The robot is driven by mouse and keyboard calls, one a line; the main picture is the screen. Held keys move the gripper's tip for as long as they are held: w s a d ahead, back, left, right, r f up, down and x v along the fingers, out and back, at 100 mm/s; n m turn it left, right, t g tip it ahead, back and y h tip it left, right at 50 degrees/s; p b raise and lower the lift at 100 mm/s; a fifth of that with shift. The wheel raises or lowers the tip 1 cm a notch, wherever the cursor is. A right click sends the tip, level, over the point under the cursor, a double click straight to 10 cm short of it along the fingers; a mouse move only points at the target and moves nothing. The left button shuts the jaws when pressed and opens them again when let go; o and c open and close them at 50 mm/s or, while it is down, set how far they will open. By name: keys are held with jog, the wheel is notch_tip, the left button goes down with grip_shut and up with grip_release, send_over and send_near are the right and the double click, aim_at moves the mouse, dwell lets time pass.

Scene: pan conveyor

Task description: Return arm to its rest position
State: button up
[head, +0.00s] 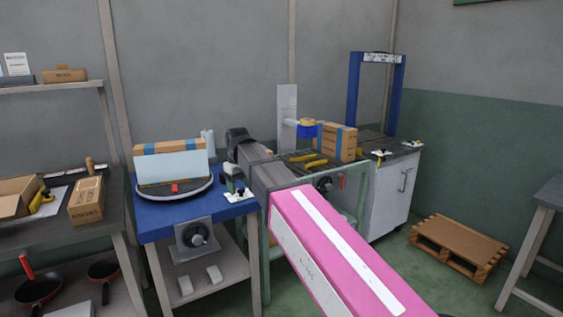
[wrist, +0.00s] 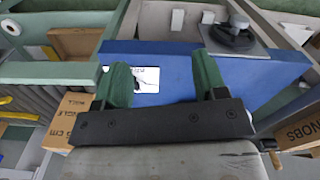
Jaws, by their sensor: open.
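My arm (head: 335,250) reaches from the lower right of the head view, its pink link leading to a dark wrist (head: 265,175) by the blue table (head: 152,223). My gripper (wrist: 163,82) shows in the wrist view as two green fingers on a dark bar. The fingers are spread apart with nothing between them. The blue table top (wrist: 180,60) and a white label card (wrist: 146,79) lie beyond them. In the head view the fingers cannot be made out.
A round turntable (head: 205,186) with a box and pale panel stands on the blue table. A conveyor with a taped carton (head: 338,143) is behind my arm. A left bench holds cartons (head: 87,200), with pans (head: 38,288) below. A pallet (head: 458,244) lies on the right floor.

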jog(key=s+d+f+m, duration=0.3)
jog(key=d+f+m, duration=0.2)
jog(key=d+f, duration=1.4)
jog(key=s+d+f+m, duration=0.2)
jog(key=s+d+f, duration=0.2)
jog(key=d+f, duration=0.2)
jog(key=s+d+f+m, duration=0.2)
jog(key=s+d+f, duration=0.2)
jog(key=d, duration=0.5)
notch_tip(320, 180, down, 2)
jog(key=shift+s+f, duration=0.25)
jog(key=shift+s, duration=0.15)
